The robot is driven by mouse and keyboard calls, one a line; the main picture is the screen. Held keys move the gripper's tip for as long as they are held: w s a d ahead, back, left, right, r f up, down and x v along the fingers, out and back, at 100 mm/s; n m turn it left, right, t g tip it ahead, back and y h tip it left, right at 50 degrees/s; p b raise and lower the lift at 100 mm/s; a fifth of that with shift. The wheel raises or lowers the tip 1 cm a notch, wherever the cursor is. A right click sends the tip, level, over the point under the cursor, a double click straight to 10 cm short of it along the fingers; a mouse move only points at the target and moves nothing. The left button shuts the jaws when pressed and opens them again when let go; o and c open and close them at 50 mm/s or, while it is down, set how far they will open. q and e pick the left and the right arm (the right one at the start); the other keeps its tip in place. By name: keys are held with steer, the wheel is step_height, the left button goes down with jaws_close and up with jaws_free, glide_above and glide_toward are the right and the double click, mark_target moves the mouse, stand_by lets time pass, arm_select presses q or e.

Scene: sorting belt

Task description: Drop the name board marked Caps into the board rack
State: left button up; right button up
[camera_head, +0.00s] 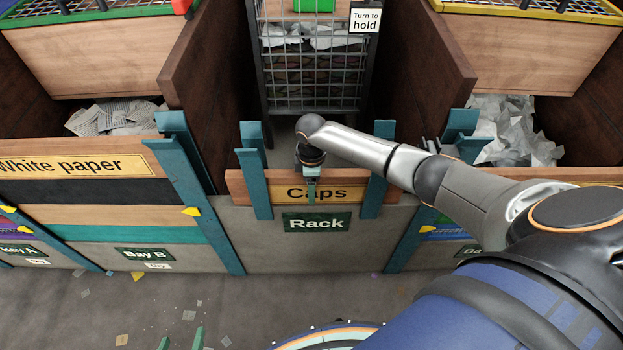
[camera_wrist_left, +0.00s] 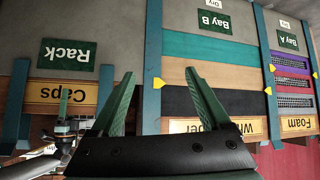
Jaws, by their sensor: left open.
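The name board marked Caps (camera_head: 352,192) is a wooden plank with a yellow label. It stands between the teal uprights of the board rack (camera_head: 262,190), above the green Rack sign. It also shows upside down at the left of the left wrist view (camera_wrist_left: 88,94). My right gripper (camera_head: 312,184) is at the top middle of this board, with one green finger in front of its label. The other finger is hidden, so its grip is unclear. My left gripper (camera_head: 181,341) is open and empty low in the head view; its spread green fingers show in the wrist view (camera_wrist_left: 161,108).
A White paper board (camera_head: 75,166) stands left of the rack over Bay B. A wire cage (camera_head: 315,80) with a Turn to hold sign is behind the rack. Brown partitions flank it. Paper scraps lie on the grey floor in front.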

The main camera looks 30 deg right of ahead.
steer(key=shift+s+f, duration=0.15)
step_height(320, 180, up, 6)
steer(key=shift+r+p, duration=0.25)
steer(key=shift+p, duration=0.75)
arm_select(q)
steer(key=shift+s+a+r+p, duration=0.3)
steer(key=shift+a+r+p, duration=0.35)
steer(key=shift+r, duration=0.3)
arm_select(e)
step_height(320, 180, up, 6)
steer(key=shift+r, duration=0.15)
arm_select(q)
steer(key=shift+d+r, duration=0.1)
